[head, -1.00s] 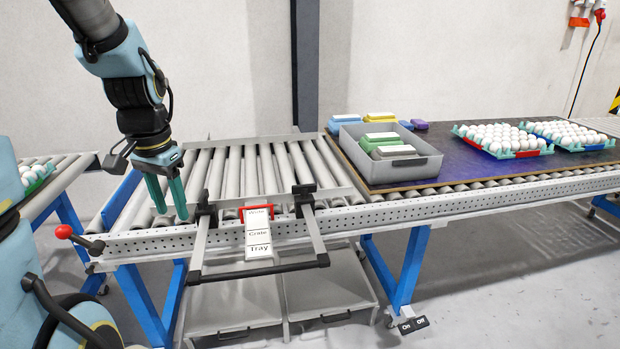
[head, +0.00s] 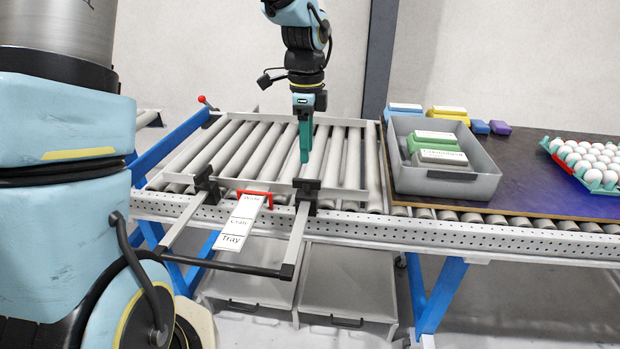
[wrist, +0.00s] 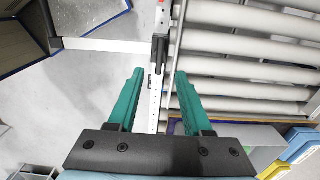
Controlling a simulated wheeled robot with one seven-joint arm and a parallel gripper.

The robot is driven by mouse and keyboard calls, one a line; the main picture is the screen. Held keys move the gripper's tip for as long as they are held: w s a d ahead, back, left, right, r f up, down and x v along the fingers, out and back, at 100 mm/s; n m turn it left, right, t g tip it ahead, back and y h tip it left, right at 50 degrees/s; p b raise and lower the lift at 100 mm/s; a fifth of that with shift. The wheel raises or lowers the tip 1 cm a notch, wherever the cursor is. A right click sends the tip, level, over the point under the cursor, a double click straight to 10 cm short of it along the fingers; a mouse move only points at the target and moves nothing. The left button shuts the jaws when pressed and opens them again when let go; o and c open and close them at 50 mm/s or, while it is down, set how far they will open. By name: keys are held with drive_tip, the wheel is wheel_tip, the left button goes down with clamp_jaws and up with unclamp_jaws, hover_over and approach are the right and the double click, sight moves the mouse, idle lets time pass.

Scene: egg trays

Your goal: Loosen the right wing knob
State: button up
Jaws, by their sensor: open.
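The right wing knob (head: 307,187) is a small black piece on a clamp at the conveyor's front rail, where the right arm of the guide frame joins. In the wrist view the black clamp with the knob (wrist: 160,50) lies beyond and between the fingertips; the knob's exact shape is hard to make out. The left black clamp (head: 205,183) sits farther left on the rail. My gripper (head: 304,160) is open and empty, with teal fingers pointing down, above and just behind the right knob. It also shows in the wrist view (wrist: 159,74), apart from the knob.
A labelled strip with a red holder (head: 238,222) hangs between the frame arms. Conveyor rollers (head: 240,150) lie behind the rail. A grey crate (head: 472,187) with boxes stands to the right, and an egg tray (head: 600,182) farther right. Space above the rollers is clear.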

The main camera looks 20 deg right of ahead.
sight(306, 179)
wheel_tip(306, 179, down, 9)
drive_tip(key=shift+f+p, duration=0.1)
drive_tip(key=shift+p, duration=0.3)
clamp_jaws()
idle(0.5)
